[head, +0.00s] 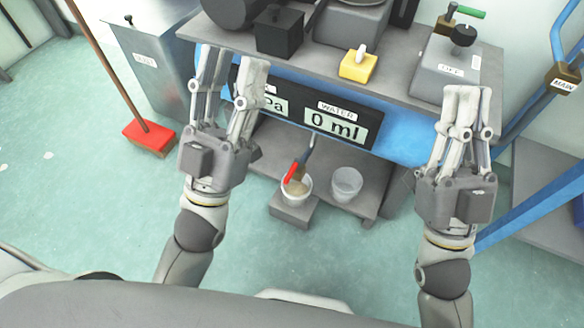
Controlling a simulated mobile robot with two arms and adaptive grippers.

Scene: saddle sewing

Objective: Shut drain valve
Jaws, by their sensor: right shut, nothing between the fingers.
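A red valve handle (291,173) sits on a short downward spout (308,150) below the front of the bench. It slants along the spout, above a white cup (297,188) with beige contents. I cannot tell from its angle whether the valve is open or shut. My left gripper (231,66) is open and empty, up and left of the handle, in front of the display. My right gripper (467,92) is shut and empty, well to the right of the handle, at the bench's right front.
The display (323,118) reads 0 ml under WATER. A clear cup (346,184) stands on the lower shelf. The bench top (410,95) carries a yellow switch box (358,66) and a green-handled valve (466,12). A red broom (149,137) stands left; blue rails (530,205) are right.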

